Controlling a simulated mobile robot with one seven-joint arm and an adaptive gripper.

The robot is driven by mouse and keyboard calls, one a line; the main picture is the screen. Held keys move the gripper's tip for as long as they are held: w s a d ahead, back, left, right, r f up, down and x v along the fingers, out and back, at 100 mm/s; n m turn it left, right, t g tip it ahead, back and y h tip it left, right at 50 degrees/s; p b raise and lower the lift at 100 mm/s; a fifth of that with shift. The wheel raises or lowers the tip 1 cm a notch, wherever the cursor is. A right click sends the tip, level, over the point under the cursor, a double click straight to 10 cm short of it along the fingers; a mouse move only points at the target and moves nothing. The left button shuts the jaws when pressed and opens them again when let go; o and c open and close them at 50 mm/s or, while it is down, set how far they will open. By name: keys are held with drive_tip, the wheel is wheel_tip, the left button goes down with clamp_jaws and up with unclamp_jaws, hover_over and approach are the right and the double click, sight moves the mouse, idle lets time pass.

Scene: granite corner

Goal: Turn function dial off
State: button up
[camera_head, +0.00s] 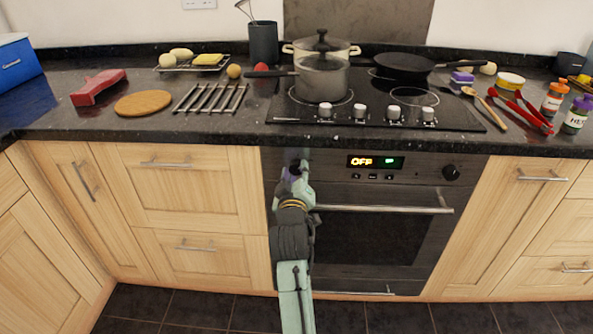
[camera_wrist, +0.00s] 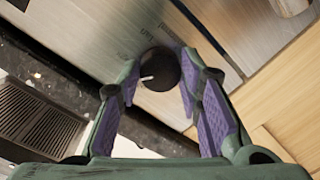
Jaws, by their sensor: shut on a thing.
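The function dial (camera_wrist: 160,68) is a round black knob on the oven's metal front panel, seen in the wrist view with small lettering around it. Its white mark points to the lower left in that view. In the head view the dial (camera_head: 295,164) is at the left end of the oven panel, partly hidden by my gripper (camera_head: 291,174). My gripper's purple-padded fingers (camera_wrist: 158,76) are on either side of the dial and shut on it. The oven display (camera_head: 375,162) shows orange "OFF" and a green sign.
A second black dial (camera_head: 451,172) is at the panel's right end. The oven handle (camera_head: 385,209) runs across the door just below and right of my gripper. The hob above carries a pot (camera_head: 322,80) and a pan (camera_head: 403,63).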

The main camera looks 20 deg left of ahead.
drive_tip(key=n+p, duration=0.1)
drive_tip(key=n, duration=0.2)
drive_tip(key=shift+h, duration=0.3)
drive_tip(key=shift+n+p, duration=0.5)
drive_tip(key=shift+n, duration=1.4)
drive_tip(key=shift+t+h, duration=0.3)
drive_tip(key=o, duration=1.2)
drive_tip(key=shift+c, duration=0.2)
drive_tip(key=v, duration=1.2)
